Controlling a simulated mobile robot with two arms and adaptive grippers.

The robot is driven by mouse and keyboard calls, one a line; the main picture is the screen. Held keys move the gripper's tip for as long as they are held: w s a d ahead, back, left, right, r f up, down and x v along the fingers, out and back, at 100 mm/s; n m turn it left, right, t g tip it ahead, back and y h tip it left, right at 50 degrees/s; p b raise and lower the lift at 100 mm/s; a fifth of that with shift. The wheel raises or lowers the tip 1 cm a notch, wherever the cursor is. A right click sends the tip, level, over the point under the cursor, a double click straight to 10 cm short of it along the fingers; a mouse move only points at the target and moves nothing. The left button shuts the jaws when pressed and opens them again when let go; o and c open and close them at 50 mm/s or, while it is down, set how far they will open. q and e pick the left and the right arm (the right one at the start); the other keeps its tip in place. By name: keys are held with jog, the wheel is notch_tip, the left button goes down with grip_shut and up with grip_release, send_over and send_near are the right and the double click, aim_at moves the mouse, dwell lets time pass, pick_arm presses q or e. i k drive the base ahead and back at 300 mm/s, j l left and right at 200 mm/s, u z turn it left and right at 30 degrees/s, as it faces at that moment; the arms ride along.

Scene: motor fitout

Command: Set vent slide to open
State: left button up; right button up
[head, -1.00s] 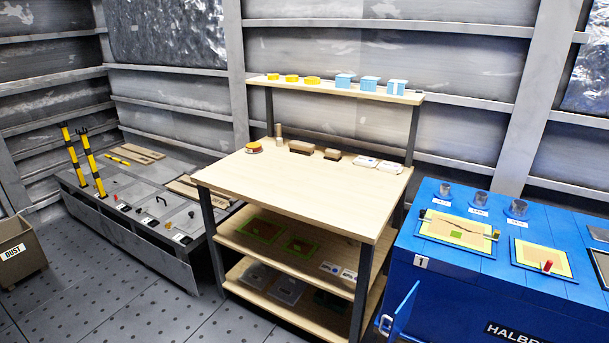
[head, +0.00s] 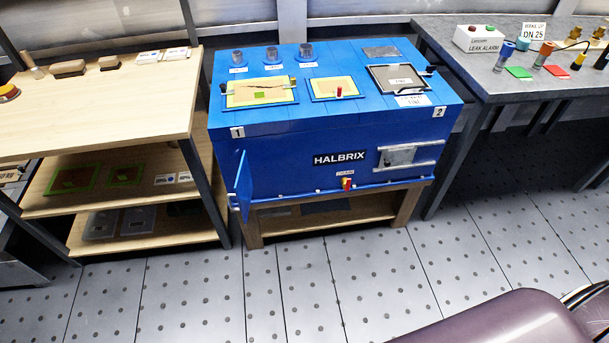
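The blue HALBRIX machine (head: 318,130) stands in the middle of the head view. On the right of its front face a silvery plate (head: 397,155) sits between two pale horizontal rails (head: 425,163), toward their left part. It has a small dark knob or opening; this looks like the vent slide, but I cannot read a label or tell its setting. A blue door (head: 243,185) stands open at the left end. Neither gripper is in view.
A wooden shelf bench (head: 110,100) stands on the left. A grey table (head: 500,75) with a leak alarm box (head: 479,38) and coloured fittings stands on the right. The perforated floor (head: 290,290) before the machine is clear. A dark purple rounded surface fills the lower right.

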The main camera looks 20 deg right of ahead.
aim_at(398, 157)
jog(key=i+j+z, duration=0.25)
jog(key=z, duration=0.15)
jog(key=i+j+z, duration=0.15)
jog(key=j+z, duration=0.25)
jog(key=i+j+z, duration=0.1)
jog(key=j+z, duration=0.25)
jog(key=j, duration=0.15)
jog(key=k+j, duration=0.1)
jog(key=j, duration=0.4)
jog(key=k+j+z, duration=0.1)
jog(key=j, duration=0.35)
